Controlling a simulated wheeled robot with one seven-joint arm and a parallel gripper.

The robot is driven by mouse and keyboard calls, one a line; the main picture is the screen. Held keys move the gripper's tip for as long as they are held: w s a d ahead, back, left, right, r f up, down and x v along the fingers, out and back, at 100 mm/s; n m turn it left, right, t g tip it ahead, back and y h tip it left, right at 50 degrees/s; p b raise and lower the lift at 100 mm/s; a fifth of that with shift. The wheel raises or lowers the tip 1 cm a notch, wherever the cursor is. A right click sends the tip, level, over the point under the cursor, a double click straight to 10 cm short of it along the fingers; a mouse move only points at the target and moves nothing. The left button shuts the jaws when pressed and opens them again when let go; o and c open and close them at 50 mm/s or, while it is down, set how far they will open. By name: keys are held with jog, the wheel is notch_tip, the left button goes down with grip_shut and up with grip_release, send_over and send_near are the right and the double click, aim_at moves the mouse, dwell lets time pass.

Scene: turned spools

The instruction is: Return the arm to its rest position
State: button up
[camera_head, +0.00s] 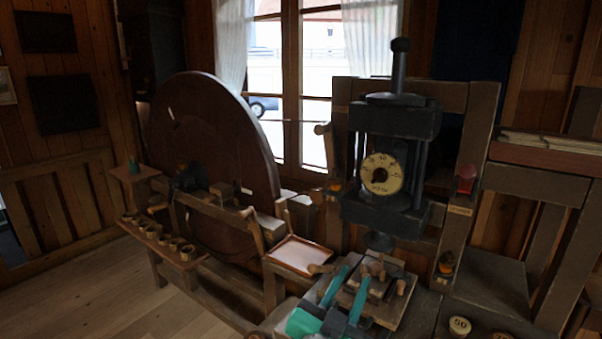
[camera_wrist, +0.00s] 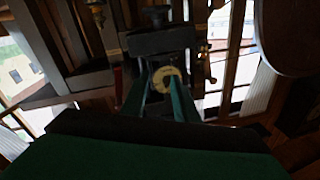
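My gripper (camera_head: 357,278) shows at the bottom middle of the head view, with two teal fingers stretched over the wooden pegged block (camera_head: 394,308). I cannot tell whether it touches the block. In the wrist view my gripper (camera_wrist: 162,78) has its fingers apart, with nothing held between them. The round dial (camera_wrist: 168,82) of the press shows in the gap, well beyond the fingertips. The wrist picture appears upside down, and my dark and green gripper body fills its lower part.
A dark press (camera_head: 393,122) with a pale dial stands behind the block. A large wooden wheel (camera_head: 210,140) stands left, with a shelf (camera_head: 200,261) of several small cups before it. A pale tray (camera_head: 300,255) lies between. A numbered cup (camera_head: 459,326) sits lower right. Floor at lower left is clear.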

jog(key=s+a+f+n+y, duration=0.2)
jog(key=s+f+n, duration=0.15)
jog(key=f, duration=0.55)
jog(key=s+a+f+n+y, duration=0.2)
jog(key=s+f, duration=0.3)
jog(key=f, duration=0.3)
jog(key=s+a+f+n+y, duration=0.2)
jog(key=s+f+n, duration=0.15)
jog(key=f, duration=0.55)
jog(key=s+a+f, duration=0.1)
jog(key=s+f, duration=0.1)
jog(key=s, duration=0.6)
jog(key=s+a+f+y, duration=0.1)
jog(key=s+f, duration=0.2)
jog(key=s, duration=0.6)
jog(key=s+a+f+g+y, duration=0.1)
jog(key=s+f, duration=0.2)
jog(key=s, duration=0.6)
jog(key=shift+a, duration=0.25)
jog(key=shift+s+m, duration=0.1)
jog(key=shift+m, duration=0.2)
jog(key=shift+o, duration=0.5)
jog(key=shift+w, duration=0.2)
